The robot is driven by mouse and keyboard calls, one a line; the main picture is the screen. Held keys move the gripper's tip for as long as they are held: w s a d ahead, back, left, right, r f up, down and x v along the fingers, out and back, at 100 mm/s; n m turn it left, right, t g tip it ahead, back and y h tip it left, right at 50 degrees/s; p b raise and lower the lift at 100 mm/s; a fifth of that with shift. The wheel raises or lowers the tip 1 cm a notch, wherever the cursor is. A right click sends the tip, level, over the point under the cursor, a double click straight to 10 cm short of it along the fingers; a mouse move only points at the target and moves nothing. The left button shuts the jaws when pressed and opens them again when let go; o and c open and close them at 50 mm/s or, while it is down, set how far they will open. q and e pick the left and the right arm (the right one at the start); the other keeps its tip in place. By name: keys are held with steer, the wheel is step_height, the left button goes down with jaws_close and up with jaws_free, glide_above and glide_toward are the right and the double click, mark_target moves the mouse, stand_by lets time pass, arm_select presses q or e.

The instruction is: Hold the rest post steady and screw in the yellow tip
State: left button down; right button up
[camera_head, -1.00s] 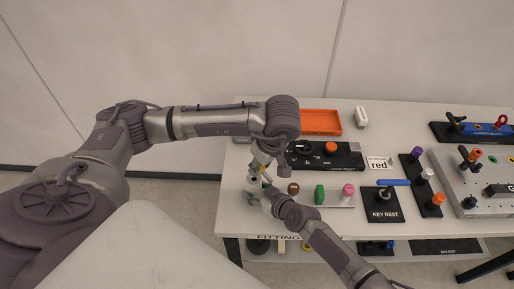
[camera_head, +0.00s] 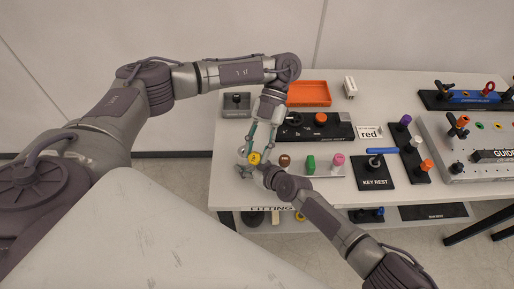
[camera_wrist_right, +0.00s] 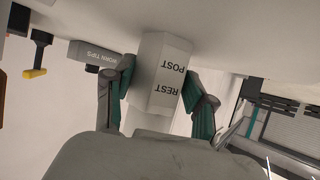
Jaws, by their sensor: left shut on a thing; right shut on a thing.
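The rest post (camera_wrist_right: 160,75), pale and faceted with "REST POST" lettering upside down, stands between the two teal-padded fingers of my right gripper (camera_wrist_right: 161,92) in the right wrist view. The right gripper is shut on it. In the head view the right gripper (camera_head: 262,172) is at the table's left front, and the post is mostly hidden there. My left gripper (camera_head: 261,146) reaches down from above, shut on the yellow tip (camera_head: 254,158). The tip appears right above the post; I cannot tell whether they touch.
Brown (camera_head: 284,161), green (camera_head: 310,165) and pink (camera_head: 338,160) pieces stand in a row to the right.

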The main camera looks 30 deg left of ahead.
arm_select(q)
steer(key=n+h, duration=0.3)
steer(key=shift+s+a, duration=0.1)
steer(key=n+h, duration=0.2)
steer(key=n, duration=0.1)
steer(key=shift+a+r+t+h, duration=0.15)
steer(key=shift+a+t+h, duration=0.15)
steer(key=shift+t+h, duration=0.1)
steer(key=n+t+h, duration=0.1)
steer(key=n+h, duration=0.1)
steer(key=n, duration=0.1)
steer(key=shift+r+t+h, duration=0.15)
steer(key=shift+t+h, duration=0.15)
steer(key=a+n+t+h, duration=0.1)
steer(key=n+t+h, duration=0.3)
steer(key=n, duration=0.1)
steer(key=n+t+h, duration=0.2)
steer(key=n+t, duration=0.6)
steer(key=t, duration=0.4)
glide_above(246, 161)
steer(key=a, duration=0.3)
steer(key=shift+w+a+r+n+t, duration=0.1)
steer(key=shift+w+r+n+t, duration=0.2)
steer(key=shift+w+r+t, duration=0.15)
steer(key=shift+a, duration=0.1)
steer(key=shift+f, duration=2.8)
steer(key=shift+f, duration=2.2)
